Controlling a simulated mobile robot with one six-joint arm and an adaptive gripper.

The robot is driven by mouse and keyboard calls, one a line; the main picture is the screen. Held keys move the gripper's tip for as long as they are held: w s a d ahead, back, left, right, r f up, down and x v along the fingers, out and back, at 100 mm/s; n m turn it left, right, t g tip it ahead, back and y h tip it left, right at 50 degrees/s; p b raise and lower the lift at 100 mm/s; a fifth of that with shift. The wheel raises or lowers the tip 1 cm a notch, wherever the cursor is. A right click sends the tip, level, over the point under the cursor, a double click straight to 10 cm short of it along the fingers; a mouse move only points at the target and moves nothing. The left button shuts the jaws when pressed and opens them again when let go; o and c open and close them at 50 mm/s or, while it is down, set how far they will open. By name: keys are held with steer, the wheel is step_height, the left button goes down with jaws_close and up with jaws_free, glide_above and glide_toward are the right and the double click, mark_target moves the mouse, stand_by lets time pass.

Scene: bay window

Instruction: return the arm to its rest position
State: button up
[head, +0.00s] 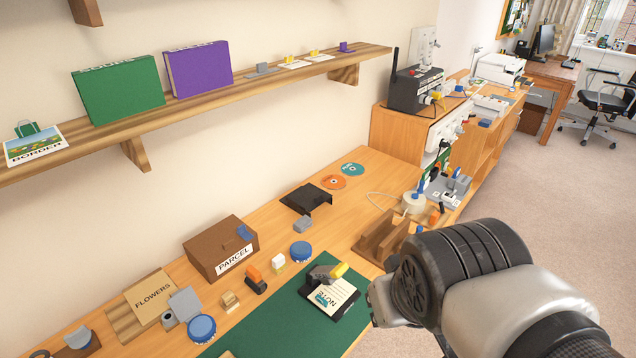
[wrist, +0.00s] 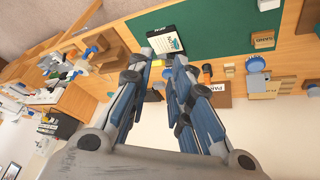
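My arm reaches into the right side of the head view, with its dark ribbed wrist joint (head: 465,265) above the front part of the bench. In the wrist view my gripper (wrist: 162,62) has its two blue-grey fingers apart with a gap between the tips. I see nothing held; the bench shows through the gap. In the head view the fingers are mostly hidden behind the wrist.
Below lie a green mat (head: 275,318) and a note pad (head: 328,297). A parcel box (head: 222,248), blue tins and a wooden rack (head: 385,238) stand nearby. A wall shelf (head: 200,98) runs above. Carpeted floor (head: 560,240) is open at right.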

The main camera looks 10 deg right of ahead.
steer(key=shift+g+y, duration=0.4)
steer(key=shift+y, duration=0.1)
steer(key=s+a, duration=0.2)
steer(key=s, duration=0.1)
steer(key=s+a, duration=0.1)
steer(key=shift+s, duration=0.25)
